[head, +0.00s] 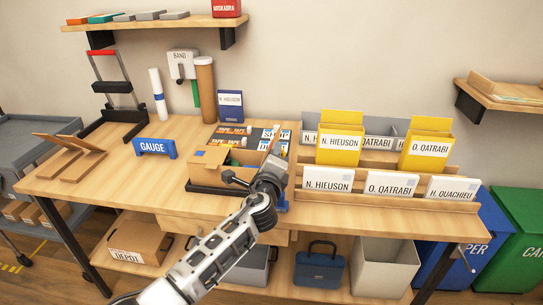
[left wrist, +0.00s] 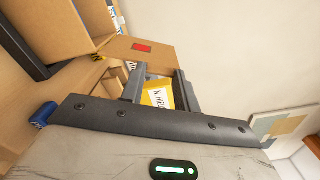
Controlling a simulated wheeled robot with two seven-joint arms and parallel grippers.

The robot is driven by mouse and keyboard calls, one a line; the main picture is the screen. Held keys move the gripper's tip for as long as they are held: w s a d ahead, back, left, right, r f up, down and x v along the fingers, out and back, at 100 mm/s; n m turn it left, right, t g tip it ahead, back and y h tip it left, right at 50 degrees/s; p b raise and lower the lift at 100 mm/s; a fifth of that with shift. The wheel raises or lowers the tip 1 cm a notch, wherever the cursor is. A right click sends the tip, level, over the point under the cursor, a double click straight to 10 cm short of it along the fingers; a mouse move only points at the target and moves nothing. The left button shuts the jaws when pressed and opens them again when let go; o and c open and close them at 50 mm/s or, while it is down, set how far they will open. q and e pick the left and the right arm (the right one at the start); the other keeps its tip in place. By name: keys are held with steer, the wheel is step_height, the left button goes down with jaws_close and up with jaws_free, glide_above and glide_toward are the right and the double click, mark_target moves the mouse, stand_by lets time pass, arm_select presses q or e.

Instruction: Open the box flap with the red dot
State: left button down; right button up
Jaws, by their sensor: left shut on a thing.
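The cardboard box (head: 243,158) sits in a dark tray on the table, its top partly open. In the left wrist view the box (left wrist: 62,28) is at the upper left, and a flap (left wrist: 165,59) with a red mark (left wrist: 141,47) sticks out to its right. My left gripper (head: 273,160) is at the box's right side. In the left wrist view its fingers (left wrist: 160,78) are at the flap's outer edge, shut on it. The grip point itself is partly hidden. My right gripper is not in view.
A blue GAUGE block (head: 155,148) and wooden stands are to the left. A wooden rack (head: 385,199) with yellow and white labelled boxes is close on the right. The front left tabletop is clear.

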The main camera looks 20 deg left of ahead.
arm_select(q)
steer(key=c, duration=1.3)
jaws_free()
steer(key=s+d, duration=0.2)
steer(key=s, duration=1.3)
steer(key=shift+s+d, duration=0.35)
steer(key=shift+d, duration=0.05)
